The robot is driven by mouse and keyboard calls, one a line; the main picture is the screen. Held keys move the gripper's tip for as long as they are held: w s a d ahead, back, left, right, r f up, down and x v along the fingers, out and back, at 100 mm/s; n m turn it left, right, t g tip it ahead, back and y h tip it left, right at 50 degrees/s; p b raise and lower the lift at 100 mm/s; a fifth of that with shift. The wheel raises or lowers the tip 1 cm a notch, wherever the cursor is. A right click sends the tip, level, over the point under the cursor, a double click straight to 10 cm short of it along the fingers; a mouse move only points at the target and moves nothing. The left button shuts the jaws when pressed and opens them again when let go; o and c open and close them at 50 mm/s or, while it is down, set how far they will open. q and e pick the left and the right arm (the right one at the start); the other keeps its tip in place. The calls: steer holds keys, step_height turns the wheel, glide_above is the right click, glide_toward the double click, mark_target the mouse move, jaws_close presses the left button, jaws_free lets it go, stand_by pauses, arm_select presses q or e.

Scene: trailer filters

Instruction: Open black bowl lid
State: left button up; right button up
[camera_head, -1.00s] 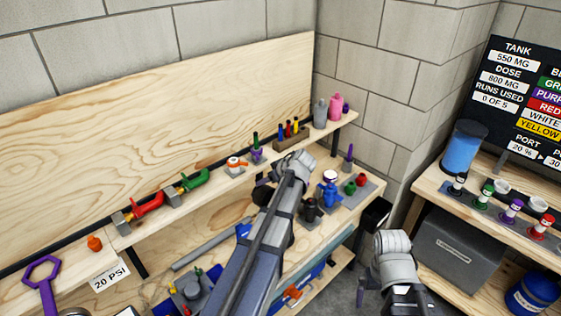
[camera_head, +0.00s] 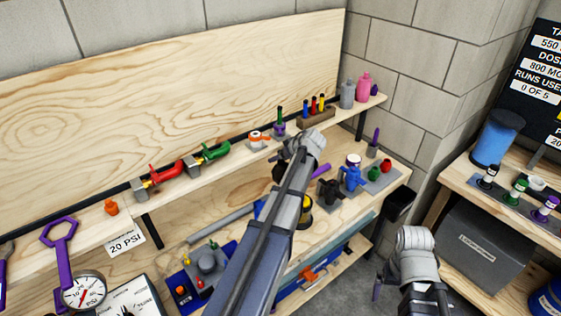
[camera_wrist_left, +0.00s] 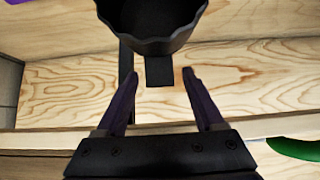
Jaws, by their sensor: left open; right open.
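In the left wrist view a black, cup-like part with a scalloped rim (camera_wrist_left: 152,25) fills the top middle, cut off by the frame edge. My right gripper (camera_head: 410,296) is partly seen low on the right, open, away from the bench.
Black (camera_head: 329,191) and blue (camera_head: 351,179) fittings stand right of my left arm. A blue-based fixture (camera_head: 204,265) is left of the arm. A grey box (camera_head: 480,245) sits under the right bench.

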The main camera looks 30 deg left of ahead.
arm_select(q)
steer(key=shift+c, duration=0.2)
jaws_close()
stand_by(0.4)
stand_by(0.8)
